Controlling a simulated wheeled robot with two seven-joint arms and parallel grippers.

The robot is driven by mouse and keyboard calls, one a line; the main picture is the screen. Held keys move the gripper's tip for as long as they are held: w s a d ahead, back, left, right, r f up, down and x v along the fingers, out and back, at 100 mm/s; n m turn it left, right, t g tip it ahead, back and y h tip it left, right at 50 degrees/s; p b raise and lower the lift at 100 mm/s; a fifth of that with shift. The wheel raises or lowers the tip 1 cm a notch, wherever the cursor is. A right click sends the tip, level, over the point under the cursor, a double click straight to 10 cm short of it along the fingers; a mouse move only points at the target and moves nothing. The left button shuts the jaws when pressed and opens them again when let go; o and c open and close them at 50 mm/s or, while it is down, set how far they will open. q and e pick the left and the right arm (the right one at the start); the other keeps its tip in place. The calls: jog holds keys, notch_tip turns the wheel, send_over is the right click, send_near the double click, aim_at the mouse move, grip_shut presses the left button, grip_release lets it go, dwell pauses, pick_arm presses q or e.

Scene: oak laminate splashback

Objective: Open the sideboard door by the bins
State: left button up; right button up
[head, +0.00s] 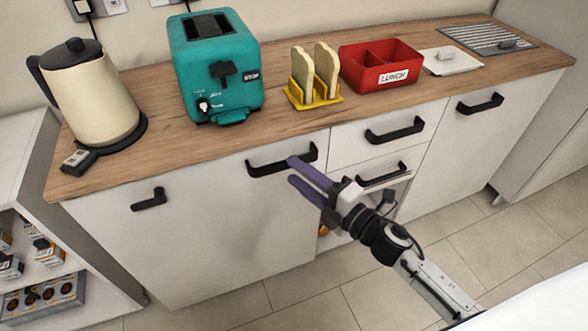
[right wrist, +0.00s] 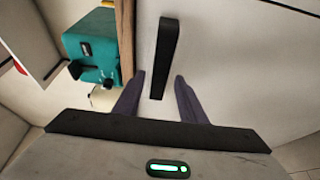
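The white sideboard (head: 210,235) has a wide front panel at left with a long black bar handle (head: 282,160) at its upper right. That handle also shows in the right wrist view (right wrist: 168,58). A shorter black handle (head: 148,200) is at the panel's upper left. Another door (head: 455,140) at right has its own black handle (head: 480,103). These fronts look shut. In the wrist view the handle lies between the fingertips; contact is unclear. My left gripper and any bins are not seen.
On the wooden top stand a cream kettle (head: 90,97), teal toaster (head: 215,65), yellow toast rack (head: 312,92) and red lunch box (head: 381,66). Two drawers (head: 378,150) are right of the panel. An open shelf unit (head: 25,230) stands at left. Tiled floor (head: 330,300) is clear in front.

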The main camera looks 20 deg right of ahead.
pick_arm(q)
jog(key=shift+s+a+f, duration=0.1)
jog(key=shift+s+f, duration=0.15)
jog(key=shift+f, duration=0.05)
pick_arm(e)
jog(key=shift+x, duration=1)
jog(key=shift+c, duration=0.5)
